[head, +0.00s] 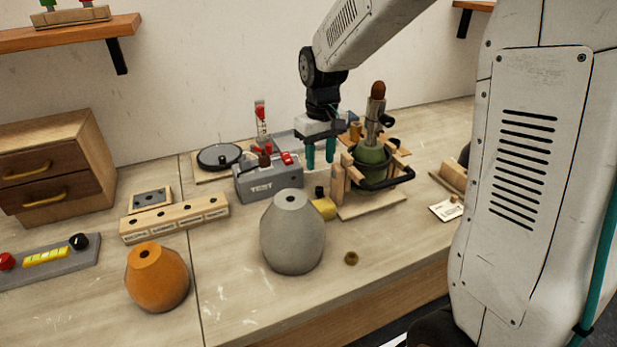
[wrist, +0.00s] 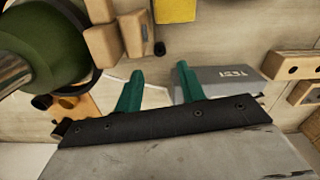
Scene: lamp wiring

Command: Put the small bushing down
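A small brass ring (head: 351,258), which looks like the small bushing, lies on the bench to the right of the grey vase-shaped lamp body (head: 292,240). My gripper (head: 320,155) is behind it, above the bench between the grey TEST box (head: 270,182) and the green lamp body (head: 372,163). Its two teal fingers stand apart. In the wrist view, the gripper (wrist: 158,80) shows nothing between its fingers. The ring is not clearly visible in the wrist view.
A yellow block (head: 323,208) sits behind the grey body. An orange body (head: 157,277) and a wooden holed rack (head: 175,217) stand at left. The bench front right of centre is mostly clear.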

